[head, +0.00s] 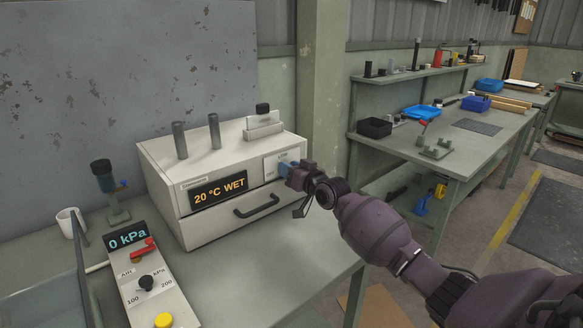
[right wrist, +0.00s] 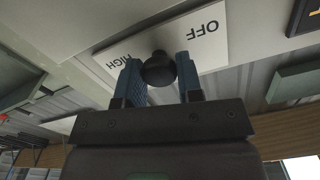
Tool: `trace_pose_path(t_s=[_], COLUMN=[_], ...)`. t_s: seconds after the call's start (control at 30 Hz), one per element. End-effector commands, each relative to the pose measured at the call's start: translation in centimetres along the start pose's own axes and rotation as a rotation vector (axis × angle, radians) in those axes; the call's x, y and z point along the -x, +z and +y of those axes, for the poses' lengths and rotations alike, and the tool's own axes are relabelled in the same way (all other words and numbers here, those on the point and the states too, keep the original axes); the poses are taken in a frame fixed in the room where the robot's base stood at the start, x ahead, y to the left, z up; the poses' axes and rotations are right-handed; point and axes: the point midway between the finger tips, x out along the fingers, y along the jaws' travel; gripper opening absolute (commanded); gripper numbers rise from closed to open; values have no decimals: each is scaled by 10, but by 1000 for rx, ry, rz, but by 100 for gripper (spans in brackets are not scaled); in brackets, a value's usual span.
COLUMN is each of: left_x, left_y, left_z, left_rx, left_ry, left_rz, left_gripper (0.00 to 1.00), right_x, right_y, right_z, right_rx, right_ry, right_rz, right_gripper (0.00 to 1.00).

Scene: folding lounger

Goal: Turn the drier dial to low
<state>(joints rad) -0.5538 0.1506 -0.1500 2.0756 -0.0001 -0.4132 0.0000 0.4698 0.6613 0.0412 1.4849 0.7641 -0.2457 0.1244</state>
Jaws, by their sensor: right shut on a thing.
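The drier (head: 222,175) is a white box on the bench, with a drawer handle and an orange display (head: 220,191) reading "20 °C WET". My right gripper (head: 285,167) is at the pale dial plate (head: 272,163) on the right of its front and hides the dial in the head view. In the right wrist view the black dial (right wrist: 158,69) sits between the two blue fingers of my right gripper (right wrist: 159,75), which is shut on it. The plate shows "OFF" and "HIGH"; a "LOW" mark and the dial's pointer are not visible. My left gripper is not in view.
A control box (head: 155,290) reading "0 kPa" stands in front of the drier, left of the drawer. A white mug (head: 71,222) and a clear-sided tray (head: 45,285) are at the left. A second bench (head: 430,150) stands behind my right arm.

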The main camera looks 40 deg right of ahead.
Motion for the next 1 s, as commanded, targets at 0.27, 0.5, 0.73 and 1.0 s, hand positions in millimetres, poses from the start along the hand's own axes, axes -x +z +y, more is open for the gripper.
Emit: trace_pose_path(t_s=[0.27, 0.5, 0.73, 1.0], left_x=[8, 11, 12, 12], left_y=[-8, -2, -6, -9], left_z=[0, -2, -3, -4], left_rx=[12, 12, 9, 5], left_ry=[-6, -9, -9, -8], left_rz=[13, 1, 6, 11], left_gripper=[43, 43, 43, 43], right_x=[0, 0, 0, 0], right_y=[-2, 0, 0, 1], right_z=[0, 1, 2, 2], right_rx=[-253, -439, -563, -626], right_ry=[0, 1, 0, 1], right_rz=[1, 0, 0, -1], right_gripper=[10, 10, 10, 10])
